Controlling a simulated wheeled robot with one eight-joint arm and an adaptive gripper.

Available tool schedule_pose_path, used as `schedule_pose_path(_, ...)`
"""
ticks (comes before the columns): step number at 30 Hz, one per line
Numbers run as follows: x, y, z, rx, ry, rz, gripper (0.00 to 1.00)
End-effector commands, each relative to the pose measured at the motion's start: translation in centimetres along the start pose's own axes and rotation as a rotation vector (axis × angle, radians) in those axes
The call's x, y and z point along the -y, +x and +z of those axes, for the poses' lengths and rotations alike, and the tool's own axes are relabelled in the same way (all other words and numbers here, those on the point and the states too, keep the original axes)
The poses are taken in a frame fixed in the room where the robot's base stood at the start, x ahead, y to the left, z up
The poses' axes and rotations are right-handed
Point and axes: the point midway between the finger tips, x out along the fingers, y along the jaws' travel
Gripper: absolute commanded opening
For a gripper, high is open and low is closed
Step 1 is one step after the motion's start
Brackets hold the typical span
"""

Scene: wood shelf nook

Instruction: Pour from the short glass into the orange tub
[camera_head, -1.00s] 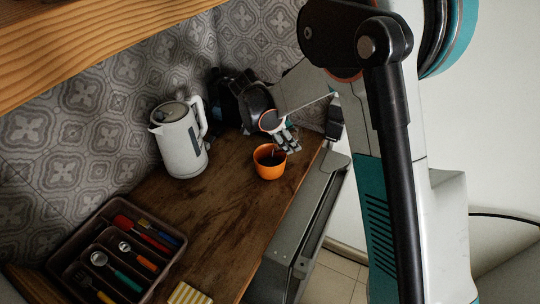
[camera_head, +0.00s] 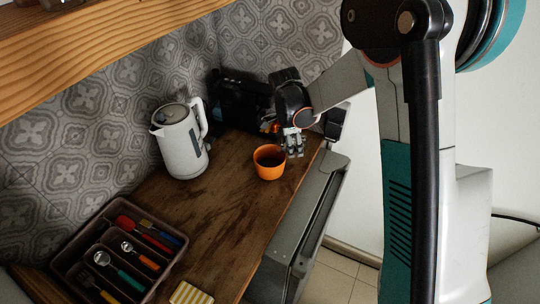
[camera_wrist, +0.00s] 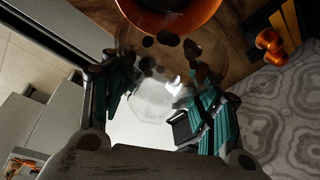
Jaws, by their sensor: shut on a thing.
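The orange tub (camera_head: 269,173) stands upright near the right edge of the wooden counter. Its interior looks dark. In the wrist view its orange wall (camera_wrist: 190,20) is at the top, just beyond the glass. My gripper (camera_head: 293,152) is behind and to the right of the tub in the head view. In the wrist view my gripper (camera_wrist: 155,98) is shut on the short clear glass (camera_wrist: 150,62), which lies between the teal-padded fingers. Dark spots show in or through the glass. The glass cannot be made out in the head view, and its exact tilt is unclear.
A white kettle (camera_head: 181,142) stands left of the tub against the tiled wall. A dark appliance (camera_head: 240,100) is behind my gripper. A brown utensil tray (camera_head: 75,247) and a yellow-striped cloth (camera_head: 190,294) are at the front. The middle of the counter (camera_head: 205,205) is clear.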

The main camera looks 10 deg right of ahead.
Motion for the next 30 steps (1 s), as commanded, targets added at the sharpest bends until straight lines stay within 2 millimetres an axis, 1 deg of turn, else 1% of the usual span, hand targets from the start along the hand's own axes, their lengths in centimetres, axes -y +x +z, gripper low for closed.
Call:
schedule_pose_path(1, 0.0, 0.4, -0.5, 0.027, 0.008, 0.001, 0.24)
schedule_pose_path(5, -0.1, 1.1, -1.5, 0.109, 0.019, 0.005, 0.24)
schedule_pose_path(11, -0.2, 2.2, -1.4, 0.258, 0.036, 0.012, 0.24)
schedule_pose_path(17, -0.1, 1.4, -1.7, 0.406, 0.054, 0.019, 0.24)
schedule_pose_path(18, -0.1, 1.9, -1.5, 0.436, 0.056, 0.021, 0.24)
schedule_pose_path(21, -0.2, 2.6, -1.4, 0.511, 0.065, 0.025, 0.24)
schedule_pose_path(30, -0.4, 4.2, -1.6, 0.717, 0.089, 0.035, 0.24)
